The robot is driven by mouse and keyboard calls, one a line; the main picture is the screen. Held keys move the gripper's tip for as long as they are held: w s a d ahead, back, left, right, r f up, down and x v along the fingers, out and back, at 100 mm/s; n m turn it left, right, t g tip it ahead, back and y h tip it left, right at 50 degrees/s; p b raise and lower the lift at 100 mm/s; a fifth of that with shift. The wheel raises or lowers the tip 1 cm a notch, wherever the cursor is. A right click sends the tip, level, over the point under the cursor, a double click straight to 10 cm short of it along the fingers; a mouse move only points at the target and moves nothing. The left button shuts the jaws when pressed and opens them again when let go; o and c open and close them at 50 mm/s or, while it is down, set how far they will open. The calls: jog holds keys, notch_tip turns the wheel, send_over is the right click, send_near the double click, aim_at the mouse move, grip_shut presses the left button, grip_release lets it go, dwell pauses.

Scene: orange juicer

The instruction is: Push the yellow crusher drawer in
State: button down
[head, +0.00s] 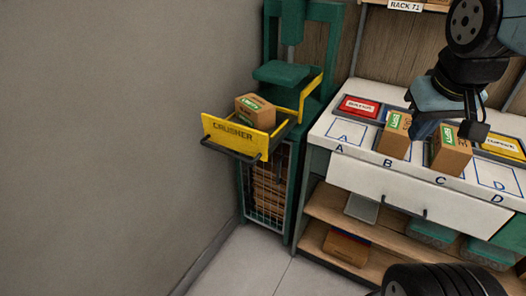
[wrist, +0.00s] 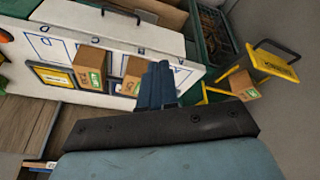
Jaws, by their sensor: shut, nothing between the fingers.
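The yellow crusher drawer (head: 234,136), lettered CRUSHER with a dark bar handle on its front, stands pulled out of the green crusher (head: 282,74). A brown box with a green label (head: 255,111) sits in it. In the wrist view the drawer (wrist: 272,66) shows at the right, with the box (wrist: 243,86) by it. My gripper (head: 462,130) is shut and empty above the white table at the right, well apart from the drawer. In the wrist view my gripper's fingers (wrist: 158,84) are together.
The white table (head: 345,172) has marked squares A to D, a red tray (head: 360,106), a yellow tray (head: 503,146) and two brown boxes (head: 396,136) (head: 450,152). A mesh cage with boxes (head: 268,190) is below the drawer. A grey wall (head: 100,140) is at left; the floor in front is clear.

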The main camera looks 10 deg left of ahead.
jog(key=w+a+f+n+g+h, duration=0.4)
jog(key=w+a+f+n+h, duration=0.15)
jog(key=f+n, duration=0.2)
jog(key=n+t, duration=1.6)
jog(key=n, duration=0.7)
send_near(265, 151)
jog(key=shift+m+h, duration=0.25)
jog(key=shift+h, duration=0.2)
jog(key=x, duration=0.6)
jog(key=shift+w+a+f, duration=0.1)
jog(key=shift+w+f, duration=0.05)
jog(key=shift+w, duration=0.25)
